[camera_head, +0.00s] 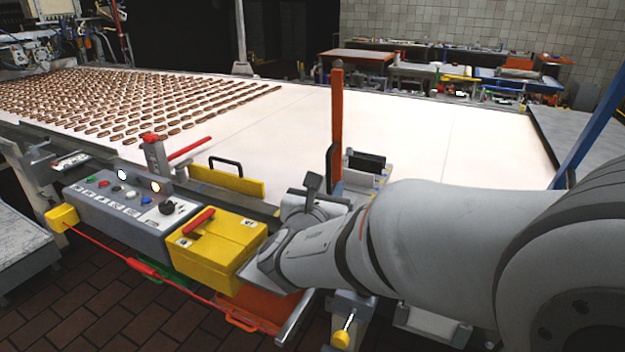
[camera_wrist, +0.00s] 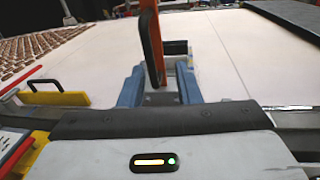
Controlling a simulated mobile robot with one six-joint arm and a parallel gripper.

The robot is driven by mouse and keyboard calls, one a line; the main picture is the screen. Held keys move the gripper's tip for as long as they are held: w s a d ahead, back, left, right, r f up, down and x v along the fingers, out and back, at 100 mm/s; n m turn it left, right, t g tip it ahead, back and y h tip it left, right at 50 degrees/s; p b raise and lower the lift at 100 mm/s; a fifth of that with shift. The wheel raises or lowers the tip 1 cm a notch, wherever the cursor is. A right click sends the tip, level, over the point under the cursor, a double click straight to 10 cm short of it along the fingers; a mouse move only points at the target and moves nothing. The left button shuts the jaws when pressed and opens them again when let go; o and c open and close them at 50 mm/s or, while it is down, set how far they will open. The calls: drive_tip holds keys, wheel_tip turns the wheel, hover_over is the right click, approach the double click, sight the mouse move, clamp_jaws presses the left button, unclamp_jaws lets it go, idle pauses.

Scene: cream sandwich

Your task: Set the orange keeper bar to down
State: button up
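The orange keeper bar (camera_head: 337,115) stands upright at the near edge of the white conveyor belt. A dark loop handle (camera_wrist: 144,45) is on its near side. In the wrist view the bar (camera_wrist: 155,30) rises just beyond my gripper (camera_wrist: 159,80). My gripper is open, with its two blue-grey fingers apart. The handle is lined up between them, left of centre. I see no contact, and I cannot tell the exact gap. In the head view my wrist hides most of the fingers and the bar's foot.
A grey control box (camera_head: 130,200) and a yellow box (camera_head: 215,245) with a red handle stand left of my wrist. A yellow guard (camera_head: 225,180) with a black handle edges the belt (camera_head: 400,130). Rows of brown biscuits (camera_head: 150,98) lie at left. A blue post (camera_head: 595,120) rises at right.

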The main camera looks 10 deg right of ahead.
sight(328, 171)
drive_tip(key=shift+n+t+y, duration=0.3)
drive_tip(key=shift+n+t, duration=0.1)
drive_tip(key=shift+n, duration=0.1)
drive_tip(key=x, duration=0.5)
drive_tip(key=a+x, duration=0.1)
drive_tip(key=x, duration=0.2)
drive_tip(key=shift+w+a+f, duration=0.1)
drive_tip(key=shift+w, duration=0.1)
clamp_jaws()
drive_tip(key=shift+a, duration=0.1)
